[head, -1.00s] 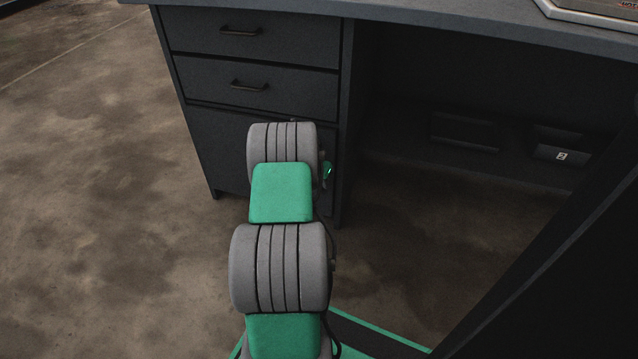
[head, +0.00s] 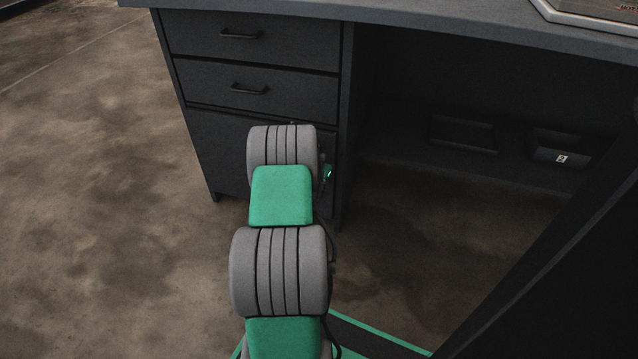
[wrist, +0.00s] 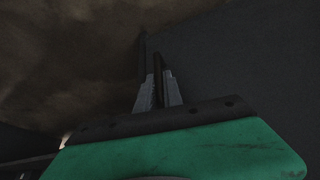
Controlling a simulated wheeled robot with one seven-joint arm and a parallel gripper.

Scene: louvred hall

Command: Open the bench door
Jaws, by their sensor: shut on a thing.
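The bench door (head: 217,151) is a dark grey panel below two drawers in the head view. It looks closed there, but my arm covers its right part, so a small gap would not show. In the wrist view a dark panel (wrist: 235,65), likely the door face, fills the right side. My gripper (wrist: 158,92) has its two grey fingers closed around a thin dark bar, the door handle (wrist: 157,65). In the head view my gripper and the handle are hidden behind my grey and green arm.
Two drawers with bar handles (head: 249,90) sit above the door, under the grey bench top (head: 400,22). Right of the cabinet is an open knee space with dark boxes (head: 560,150) on a low shelf. The brown floor (head: 100,220) left and in front is clear.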

